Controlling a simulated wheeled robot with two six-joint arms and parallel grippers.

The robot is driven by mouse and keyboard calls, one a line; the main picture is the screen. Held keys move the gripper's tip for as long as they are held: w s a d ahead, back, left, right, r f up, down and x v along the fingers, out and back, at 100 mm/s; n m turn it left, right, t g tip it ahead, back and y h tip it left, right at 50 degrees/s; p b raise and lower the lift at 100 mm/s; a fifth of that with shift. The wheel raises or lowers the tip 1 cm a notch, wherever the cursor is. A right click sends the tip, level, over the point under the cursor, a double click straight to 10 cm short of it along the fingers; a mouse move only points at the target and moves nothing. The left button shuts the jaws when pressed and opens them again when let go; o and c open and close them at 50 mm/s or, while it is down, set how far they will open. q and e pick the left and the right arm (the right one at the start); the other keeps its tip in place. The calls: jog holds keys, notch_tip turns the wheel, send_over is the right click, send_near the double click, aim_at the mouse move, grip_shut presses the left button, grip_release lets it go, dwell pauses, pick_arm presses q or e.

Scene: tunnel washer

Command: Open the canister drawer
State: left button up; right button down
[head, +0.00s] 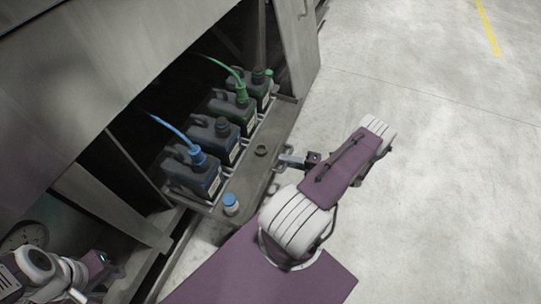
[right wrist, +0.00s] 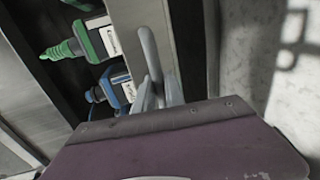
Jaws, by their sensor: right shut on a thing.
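The canister drawer (head: 270,135) stands out from the machine's dark opening, carrying a row of dark canisters. One canister has a blue cap and hose (head: 199,160), another a green cap and hose (head: 241,92). My right gripper (head: 290,161) is at the drawer's front, shut on its handle. In the right wrist view the handle (right wrist: 149,52) is a pale bar running up from between the fingers (right wrist: 160,95). My left gripper (head: 106,266) is at the lower left, away from the drawer; its jaw opening is unclear.
A loose blue-and-white cap (head: 231,205) and a dark round cap (head: 262,150) sit on the drawer's front ledge. A metal door panel (head: 298,45) stands beyond the drawer. A gauge (head: 25,236) is at the lower left. The concrete floor (head: 440,170) at right is clear.

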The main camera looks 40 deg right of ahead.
jog(key=shift+f+v, duration=0.2)
jog(key=shift+v, duration=0.8)
jog(key=shift+f+v, duration=0.25)
jog(key=shift+v, duration=0.75)
jog(key=shift+s, duration=0.1)
jog(key=c, duration=1.7)
grip_release()
jog(key=shift+d, duration=0.1)
jog(key=p+v, duration=0.2)
jog(key=v, duration=0.7)
